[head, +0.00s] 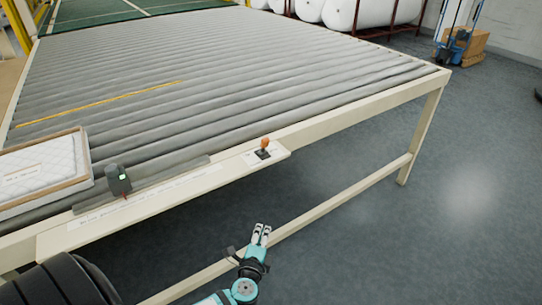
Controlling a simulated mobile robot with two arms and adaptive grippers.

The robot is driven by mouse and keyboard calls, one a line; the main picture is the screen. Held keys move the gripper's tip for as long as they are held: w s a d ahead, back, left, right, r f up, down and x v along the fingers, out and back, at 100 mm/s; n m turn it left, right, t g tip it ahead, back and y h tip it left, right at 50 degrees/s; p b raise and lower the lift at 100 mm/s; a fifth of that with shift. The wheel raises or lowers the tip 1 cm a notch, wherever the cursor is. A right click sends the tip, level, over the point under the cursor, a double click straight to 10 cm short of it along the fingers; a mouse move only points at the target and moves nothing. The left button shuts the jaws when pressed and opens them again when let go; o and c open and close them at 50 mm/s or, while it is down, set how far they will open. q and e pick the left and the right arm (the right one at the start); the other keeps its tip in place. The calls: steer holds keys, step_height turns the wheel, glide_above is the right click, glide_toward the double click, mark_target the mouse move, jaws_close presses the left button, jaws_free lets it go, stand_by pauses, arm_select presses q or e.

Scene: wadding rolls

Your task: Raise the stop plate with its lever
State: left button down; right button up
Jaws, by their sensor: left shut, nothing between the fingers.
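The lever (264,145) has an orange knob on a small dark base. It stands on a pale plate at the right end of the cream front ledge (215,178) of the roller table. A thin yellow strip (97,105) lies between the rollers at left; it looks like the top edge of the stop plate, about level with the rollers. My left gripper (261,233) is shut and empty. It shows in front of the table, below the lever in the picture and apart from it. My right gripper is out of view.
A shallow tray (86,172) with a white quilted piece sits at the table's left front. A dark device (118,180) with a green light stands beside it. A cream crossbar (330,205) runs low under the table.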

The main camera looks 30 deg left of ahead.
mark_target(264, 146)
arm_select(q)
step_height(264, 146, up, 16)
steer(key=w+d+m+t+y, duration=0.1)
steer(key=d+t, duration=0.1)
steer(key=t, duration=0.2)
steer(key=shift+d+r+m+t, duration=0.2)
steer(key=shift+m+t, duration=0.1)
steer(key=shift+t, duration=0.1)
steer(key=a+p+x, duration=0.1)
steer(key=x, duration=0.3)
steer(key=p+x, duration=0.2)
steer(key=x, duration=0.2)
steer(key=s+a+p+x, duration=0.1)
steer(key=x, duration=0.4)
steer(key=shift+s+a+r, duration=0.15)
steer(key=shift+a+r, duration=0.05)
steer(key=shift+a, duration=0.15)
steer(key=shift+p, duration=0.3)
